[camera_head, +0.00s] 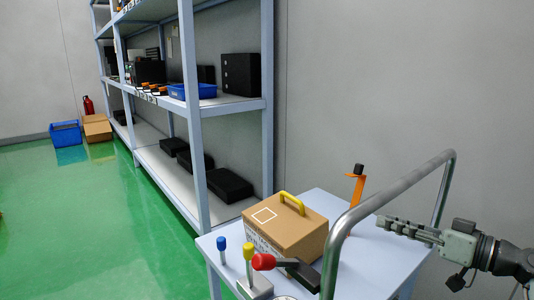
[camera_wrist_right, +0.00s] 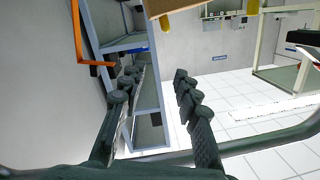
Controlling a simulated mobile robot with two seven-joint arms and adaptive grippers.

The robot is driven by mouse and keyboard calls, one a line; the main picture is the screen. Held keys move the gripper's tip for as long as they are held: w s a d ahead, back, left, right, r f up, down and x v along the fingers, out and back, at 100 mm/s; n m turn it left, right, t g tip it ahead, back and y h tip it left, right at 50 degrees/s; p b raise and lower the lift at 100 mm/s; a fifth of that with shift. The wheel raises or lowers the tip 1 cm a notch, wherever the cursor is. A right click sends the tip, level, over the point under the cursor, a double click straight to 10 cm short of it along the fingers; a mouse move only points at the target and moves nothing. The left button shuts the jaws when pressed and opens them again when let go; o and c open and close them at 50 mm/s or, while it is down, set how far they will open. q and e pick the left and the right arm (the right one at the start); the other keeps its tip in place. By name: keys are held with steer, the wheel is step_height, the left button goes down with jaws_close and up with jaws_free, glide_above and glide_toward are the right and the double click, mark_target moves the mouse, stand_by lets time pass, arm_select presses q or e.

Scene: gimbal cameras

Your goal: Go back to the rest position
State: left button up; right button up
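My right gripper (camera_head: 384,224) comes in from the right edge of the head view, fingers pointing left, over the right part of the cart beside its grey handrail. In the right wrist view the two dark fingers of this gripper (camera_wrist_right: 157,84) stand apart with nothing between them. My left gripper does not show. A cardboard box (camera_head: 290,231) with a yellow handle sits on the pale cart (camera_head: 345,225), left of the right gripper and apart from it.
The curved handrail (camera_head: 345,225) rises close to my right gripper. An orange post (camera_head: 356,188) stands at the cart's back. Blue, yellow and red-knobbed levers (camera_head: 263,262) are at the cart's front.

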steer(key=d+f+m+t+h, duration=0.5)
steer(key=d+m+t+h, duration=0.3)
steer(key=h, duration=0.5)
steer(key=s+d+f+g+h, duration=0.2)
steer(key=s+f+g+h, duration=0.25)
steer(key=f, duration=0.65)
steer(key=s+a+f+n+g+y, duration=0.2)
steer(key=s+a+f+g, duration=0.3)
steer(key=s+f, duration=0.6)
steer(key=s+a+f+n+g+y, duration=0.2)
steer(key=s+a+f+g, duration=0.3)
steer(key=s+f, duration=0.6)
steer(key=shift+n+g, duration=0.3)
steer(key=shift+g, duration=0.85)
